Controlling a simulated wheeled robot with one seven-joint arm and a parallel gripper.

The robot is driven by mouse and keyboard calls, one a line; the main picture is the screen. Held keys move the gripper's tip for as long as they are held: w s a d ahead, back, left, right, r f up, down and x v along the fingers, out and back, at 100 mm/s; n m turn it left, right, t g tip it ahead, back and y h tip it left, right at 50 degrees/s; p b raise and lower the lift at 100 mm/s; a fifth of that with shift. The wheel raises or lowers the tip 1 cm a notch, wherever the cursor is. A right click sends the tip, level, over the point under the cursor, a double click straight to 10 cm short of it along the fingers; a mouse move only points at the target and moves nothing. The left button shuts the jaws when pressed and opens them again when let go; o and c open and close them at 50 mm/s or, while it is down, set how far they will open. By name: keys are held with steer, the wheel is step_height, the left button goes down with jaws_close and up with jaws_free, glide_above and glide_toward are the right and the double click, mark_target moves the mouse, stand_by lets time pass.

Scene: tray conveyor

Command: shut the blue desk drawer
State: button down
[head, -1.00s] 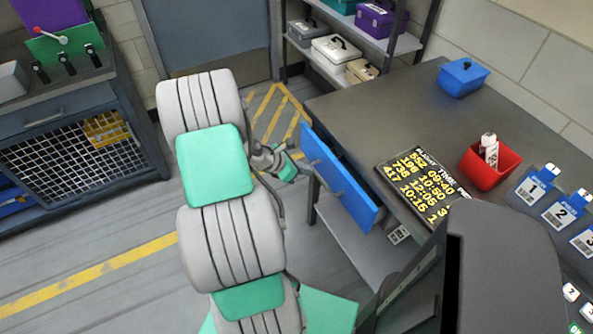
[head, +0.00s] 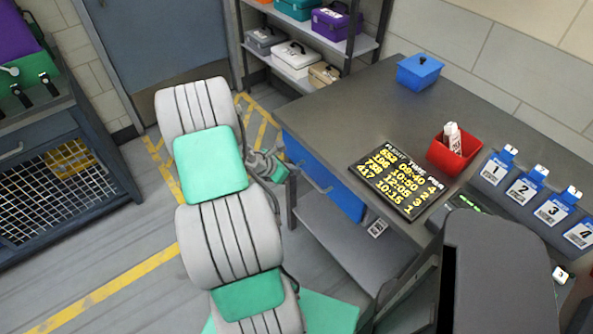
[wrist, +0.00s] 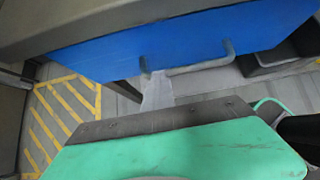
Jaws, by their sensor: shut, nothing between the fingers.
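The blue desk drawer (head: 335,188) sits under the left side of the grey desk top, its front close against the desk edge with no open interior showing. Its grey bar handle (head: 318,184) is on the front. In the wrist view, the blue front (wrist: 110,52) fills the upper part below the desk edge, with the handle (wrist: 200,66) along its lower part. My gripper (wrist: 157,92) is shut and empty, its fingertips at the front near the handle's left post. Whether they touch is unclear. In the head view, the gripper is partly hidden behind my arm.
On the desk (head: 330,105) are a blue box (head: 418,74), a red bin (head: 453,150), a black times board (head: 398,182) and numbered blue tags (head: 525,190). A shelf (head: 300,85) stands behind. A mesh-front cabinet (head: 60,190) is at left, with free floor between.

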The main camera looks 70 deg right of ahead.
steer(key=shift+d+r, duration=0.1)
steer(key=shift+d, duration=0.05)
steer(key=w+a+f+p+v, duration=0.1)
steer(key=f+p+v, duration=0.15)
steer(key=v, duration=1.05)
steer(key=s+a+f+m+y, duration=0.1)
steer(key=a+f+m+y, duration=0.15)
steer(key=a+m, duration=0.55)
steer(key=s+a+f+m+y, duration=0.15)
steer(key=a+m+y, duration=0.25)
steer(key=a+m, duration=0.45)
steer(key=w+a+r+n+t, duration=0.1)
steer(key=w+a+r+t, duration=0.1)
steer(key=w+a+r, duration=0.2)
steer(key=w+a+r+n+t+y, duration=0.1)
steer(key=w+a+r+n+t, duration=0.1)
steer(key=w+a+r, duration=0.3)
steer(key=w+a+r+n+t, duration=0.2)
steer(key=w+a+r+t, duration=0.2)
steer(key=a+r, duration=0.7)
steer(key=w+a, duration=0.1)
steer(key=a, duration=0.1)
steer(key=shift+a+r, duration=0.35)
steer(key=shift+a, duration=0.05)
